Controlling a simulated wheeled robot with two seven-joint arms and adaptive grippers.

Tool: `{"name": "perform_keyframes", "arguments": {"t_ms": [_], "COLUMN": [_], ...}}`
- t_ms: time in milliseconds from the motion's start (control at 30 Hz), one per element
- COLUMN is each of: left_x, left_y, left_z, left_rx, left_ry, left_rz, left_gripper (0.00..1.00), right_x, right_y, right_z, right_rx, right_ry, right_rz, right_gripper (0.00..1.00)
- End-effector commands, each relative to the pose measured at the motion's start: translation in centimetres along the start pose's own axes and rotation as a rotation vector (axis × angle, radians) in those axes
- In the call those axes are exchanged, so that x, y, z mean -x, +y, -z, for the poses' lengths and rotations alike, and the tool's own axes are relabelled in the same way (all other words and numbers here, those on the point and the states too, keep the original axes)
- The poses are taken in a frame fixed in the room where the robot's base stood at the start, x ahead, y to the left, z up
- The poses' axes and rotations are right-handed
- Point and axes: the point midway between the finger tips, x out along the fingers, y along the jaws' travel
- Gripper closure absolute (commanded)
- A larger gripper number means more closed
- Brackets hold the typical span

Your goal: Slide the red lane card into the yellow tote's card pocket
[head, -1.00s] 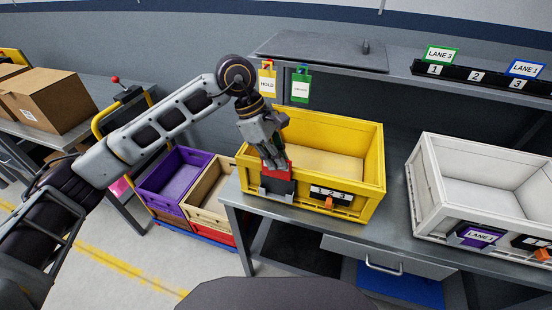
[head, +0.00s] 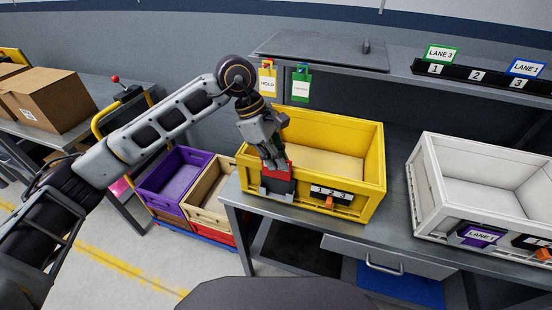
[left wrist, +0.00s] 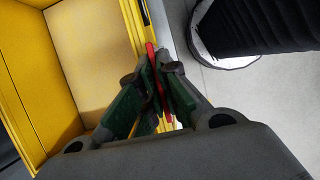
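The yellow tote (head: 350,197) stands on the grey bench in the head view, and its wall also shows in the left wrist view (left wrist: 45,100). A dark card pocket (head: 277,187) is on the left part of its front wall. The red lane card (head: 277,171) is upright at the pocket, its lower part hidden behind the pocket's dark front. In the left wrist view the red card (left wrist: 153,70) is edge-on between the finger pads. My left gripper (head: 272,162) points down over the pocket, shut on the card's upper part. My right gripper is not in view.
A numbered strip (head: 330,193) with an orange clip (head: 329,203) is right of the pocket. A white tote (head: 480,200) stands further right. Yellow (head: 267,84) and green (head: 301,86) tags hang behind. Purple (head: 174,180) and tan (head: 208,200) bins stand lower left.

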Motion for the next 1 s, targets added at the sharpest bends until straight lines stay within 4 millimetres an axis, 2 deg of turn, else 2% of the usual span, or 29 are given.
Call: {"name": "perform_keyframes", "arguments": {"t_ms": [200, 233, 400, 667, 833, 1000], "left_x": [-0.21, -0.22, -0.25, -0.23, -0.21, -0.19], "left_y": [0.0, -0.01, -0.01, 0.0, 0.01, 0.01], "left_z": [0.09, 0.09, 0.1, 0.11, 0.11, 0.1], "left_rx": [0.0, 0.0, 0.0, 0.001, 0.001, 0.001], "left_ry": [0.0, 0.0, 0.0, 0.001, 0.001, 0.0], "left_rz": [0.0, 0.001, 0.001, 0.001, 0.001, 0.0], "left_gripper": [1.0, 0.93, 0.71, 0.7, 0.5, 0.5], "right_x": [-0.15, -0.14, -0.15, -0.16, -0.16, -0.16], "right_y": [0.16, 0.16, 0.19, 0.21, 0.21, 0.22], "right_z": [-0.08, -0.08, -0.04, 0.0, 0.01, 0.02], "right_rx": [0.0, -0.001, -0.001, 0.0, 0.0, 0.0], "right_ry": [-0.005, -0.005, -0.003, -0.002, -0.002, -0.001], "right_rz": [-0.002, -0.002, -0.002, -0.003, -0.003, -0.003], "right_gripper": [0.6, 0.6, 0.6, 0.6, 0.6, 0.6]}}
